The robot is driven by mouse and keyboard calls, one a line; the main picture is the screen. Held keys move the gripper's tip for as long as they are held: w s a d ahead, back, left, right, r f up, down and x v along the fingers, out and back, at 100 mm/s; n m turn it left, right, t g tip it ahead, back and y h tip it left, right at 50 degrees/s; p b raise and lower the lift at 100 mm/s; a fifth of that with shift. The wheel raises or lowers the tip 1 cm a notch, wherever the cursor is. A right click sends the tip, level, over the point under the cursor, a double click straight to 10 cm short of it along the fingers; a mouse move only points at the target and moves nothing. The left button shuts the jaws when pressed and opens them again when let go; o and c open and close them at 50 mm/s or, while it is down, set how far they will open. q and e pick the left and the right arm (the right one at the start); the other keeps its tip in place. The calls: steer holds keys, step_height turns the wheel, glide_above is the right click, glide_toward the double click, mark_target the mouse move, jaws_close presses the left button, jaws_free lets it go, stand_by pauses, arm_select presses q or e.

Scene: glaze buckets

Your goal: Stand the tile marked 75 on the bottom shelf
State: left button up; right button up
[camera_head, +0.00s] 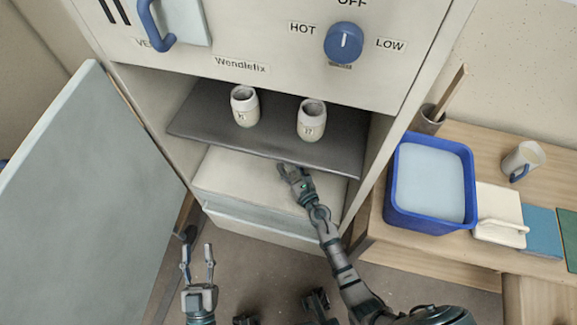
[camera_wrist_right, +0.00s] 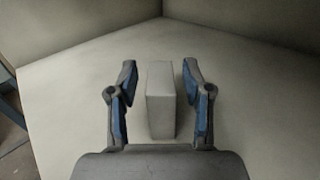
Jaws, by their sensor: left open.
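A pale block-shaped tile (camera_wrist_right: 160,100) stands upright on the light bottom shelf (camera_wrist_right: 75,125) in the right wrist view. No number shows on the side I see. My right gripper (camera_wrist_right: 160,82) is open, with one finger on each side of the tile and a visible gap on both sides. In the head view my right gripper (camera_head: 290,170) reaches in under the dark upper shelf (camera_head: 200,115), above the bottom shelf (camera_head: 225,172); the tile is hidden there. My left gripper (camera_head: 197,262) is open and empty, low in front of the cabinet.
Two pale marked cups (camera_head: 245,105) (camera_head: 311,120) stand on the dark shelf. The cabinet door (camera_head: 85,190) is swung open at left. A blue glaze bucket (camera_head: 432,182), a mug (camera_head: 523,160) and flat tiles (camera_head: 498,213) sit on the wooden table at right.

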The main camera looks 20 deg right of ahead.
mark_target(292, 173)
steer(key=shift+r, duration=0.1)
steer(key=s, duration=0.4)
steer(key=s+d, duration=0.1)
steer(key=s, duration=0.1)
steer(key=shift+s+d+p, duration=0.1)
steer(key=shift+s+p, duration=0.15)
steer(key=shift+p, duration=0.1)
steer(key=s, duration=0.4)
steer(key=shift+s+d, duration=0.15)
steer(key=shift+d, duration=0.25)
arm_select(q)
steer(key=shift+b, duration=0.3)
arm_select(e)
steer(key=shift+s+d, duration=0.1)
steer(key=shift+s, duration=0.4)
arm_select(q)
steer(key=shift+f, duration=0.1)
